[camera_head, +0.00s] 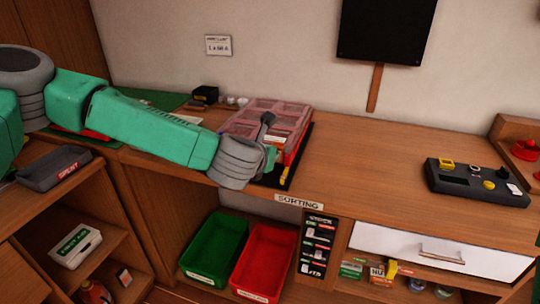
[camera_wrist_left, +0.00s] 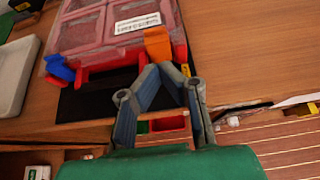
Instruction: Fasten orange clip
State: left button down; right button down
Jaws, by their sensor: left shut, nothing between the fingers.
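A case with a clear pinkish lid (camera_wrist_left: 85,30) and red base lies on a black mat (camera_wrist_left: 95,98); it also shows in the head view (camera_head: 262,108). A blue clip (camera_wrist_left: 60,68) sticks out at the front left. My left gripper (camera_wrist_left: 168,72) is shut and empty, its fingertips just in front of and below the orange clip; contact is unclear. In the head view my left wrist partly hides the case front. My right gripper is not in view.
A green bin (camera_head: 215,243) and a red bin (camera_head: 266,262) stand below the bench. A black control box (camera_head: 478,183) sits on the bench at right. The bench top (camera_head: 370,165) between case and box is clear. A dark "SPENT" tray (camera_head: 54,167) is at left.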

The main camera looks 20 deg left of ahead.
pick_arm(q)
jog(key=s+r, duration=0.6)
jog(key=shift+r, duration=0.35)
jog(key=shift+s, duration=0.1)
jog(key=s+d+f+m+g+h, duration=0.1)
jog(key=s+f+m+g, duration=0.1)
jog(key=s+f+m, duration=0.5)
jog(key=s+d+f+m+g, duration=0.1)
jog(key=s+f+m, duration=0.1)
jog(key=f+m, duration=0.45)
jog(key=s+d+f+m+g+h, duration=0.15)
jog(key=s+f+m, duration=0.3)
jog(key=f, duration=0.45)
jog(key=s+a+f+m+g+y, duration=0.1)
jog(key=s+a+f+m+g, duration=0.2)
jog(key=s+a+f+m, duration=0.3)
jog(key=s+a+f+m+g+y+b, duration=0.1)
jog(key=s+a+f+m+g, duration=0.3)
jog(key=s+a+m, duration=0.5)
jog(key=s+f+m+y, duration=0.1)
jog(key=s+f+m, duration=0.1)
jog(key=s, duration=0.3)
jog(key=shift+f+m, duration=0.25)
jog(key=shift+m, duration=0.35)
